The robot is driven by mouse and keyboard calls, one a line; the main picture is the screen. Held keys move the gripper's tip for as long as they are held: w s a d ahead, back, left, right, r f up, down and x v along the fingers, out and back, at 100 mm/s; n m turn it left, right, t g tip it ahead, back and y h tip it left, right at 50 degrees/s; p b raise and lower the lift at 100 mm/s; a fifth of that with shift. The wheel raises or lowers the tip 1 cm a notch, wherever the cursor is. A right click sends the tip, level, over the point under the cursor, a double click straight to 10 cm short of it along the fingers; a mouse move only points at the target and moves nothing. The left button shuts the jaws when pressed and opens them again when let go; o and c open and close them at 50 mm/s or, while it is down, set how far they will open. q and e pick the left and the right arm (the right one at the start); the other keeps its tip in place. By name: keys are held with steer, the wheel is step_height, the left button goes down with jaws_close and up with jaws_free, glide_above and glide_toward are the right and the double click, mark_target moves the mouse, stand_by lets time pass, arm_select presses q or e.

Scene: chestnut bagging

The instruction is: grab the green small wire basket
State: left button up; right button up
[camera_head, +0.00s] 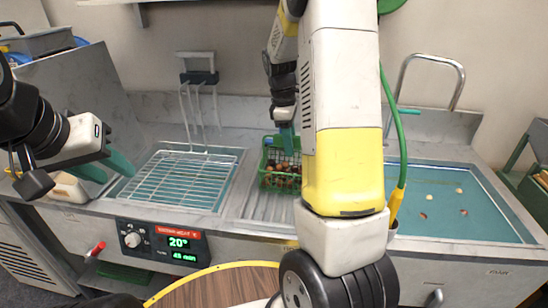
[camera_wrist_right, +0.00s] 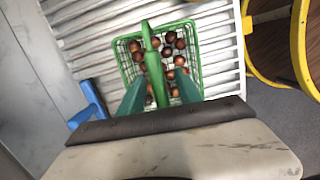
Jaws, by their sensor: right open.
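The green small wire basket (camera_head: 268,181) holds several brown chestnuts and stands on the ribbed metal drainer in the middle of the counter. In the right wrist view the basket (camera_wrist_right: 194,50) is straight ahead, with its green handle (camera_wrist_right: 152,58) running up between my fingers. My right gripper (camera_head: 287,150) is above the basket's back part. In the wrist view its teal fingers (camera_wrist_right: 160,80) are apart, one on each side of the handle, and do not visibly pinch it. My left gripper (camera_head: 105,168) is at the left beside the wire rack, its teal fingers apart and empty.
An empty wire rack (camera_head: 180,178) sits left of the basket. A teal sink tray (camera_head: 450,200) with a few small pieces lies at the right. A yellow-rimmed round wooden top (camera_head: 215,288) is in front. A blue handle (camera_wrist_right: 88,104) shows in the wrist view.

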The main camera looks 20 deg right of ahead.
steer(key=shift+d+f, duration=0.1)
steer(key=shift+f, duration=0.6)
jaws_close()
steer(key=shift+r, duration=0.1)
stand_by(0.8)
